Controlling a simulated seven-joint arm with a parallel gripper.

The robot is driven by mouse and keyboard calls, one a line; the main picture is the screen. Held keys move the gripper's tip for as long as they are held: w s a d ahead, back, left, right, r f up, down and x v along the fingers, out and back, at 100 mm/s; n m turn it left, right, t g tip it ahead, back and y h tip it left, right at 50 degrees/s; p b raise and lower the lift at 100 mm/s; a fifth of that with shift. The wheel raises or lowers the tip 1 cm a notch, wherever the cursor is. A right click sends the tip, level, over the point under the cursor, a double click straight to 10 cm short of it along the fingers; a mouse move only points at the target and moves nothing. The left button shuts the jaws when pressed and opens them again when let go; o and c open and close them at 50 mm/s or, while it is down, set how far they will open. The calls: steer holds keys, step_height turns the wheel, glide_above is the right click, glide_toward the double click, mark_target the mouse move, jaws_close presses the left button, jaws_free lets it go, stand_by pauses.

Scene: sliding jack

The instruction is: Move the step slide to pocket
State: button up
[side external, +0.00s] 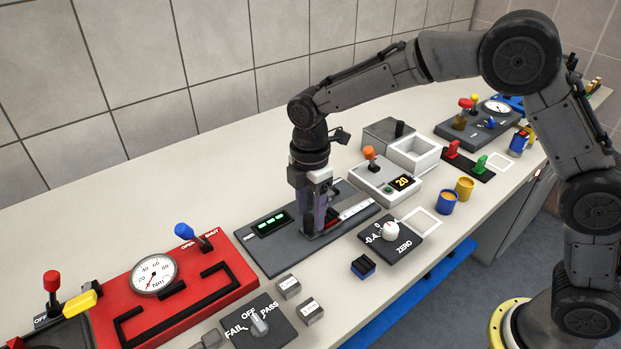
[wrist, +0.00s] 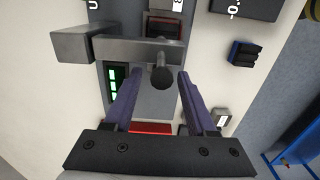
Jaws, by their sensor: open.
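My gripper (side external: 317,231) points down over a dark grey panel (side external: 279,262) with a green display and a pale scale strip (side external: 352,212). In the wrist view, its two purple fingers (wrist: 160,73) are open. A black round knob (wrist: 160,77) shows in the gap between the fingertips, with space on both sides. The knob is by a grey metal bar (wrist: 128,50), which has a larger block (wrist: 70,46) at its left end. The bar may be the step slide; I cannot tell for sure. In the side view, my gripper hides most of it. No pocket is clearly identifiable.
A red panel (side external: 232,270) with a dial and a blue-knobbed lever stands left of the dark panel. A white box (side external: 372,184) with an orange-knobbed lever is behind right. A ZERO knob panel (side external: 405,245) and a small blue-black block (side external: 363,267) are in front.

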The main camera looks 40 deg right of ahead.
step_height(320, 180, up, 11)
stand_by(0.3)
step_height(320, 180, up, 8)
stand_by(1.0)
steer(key=shift+d, duration=0.15)
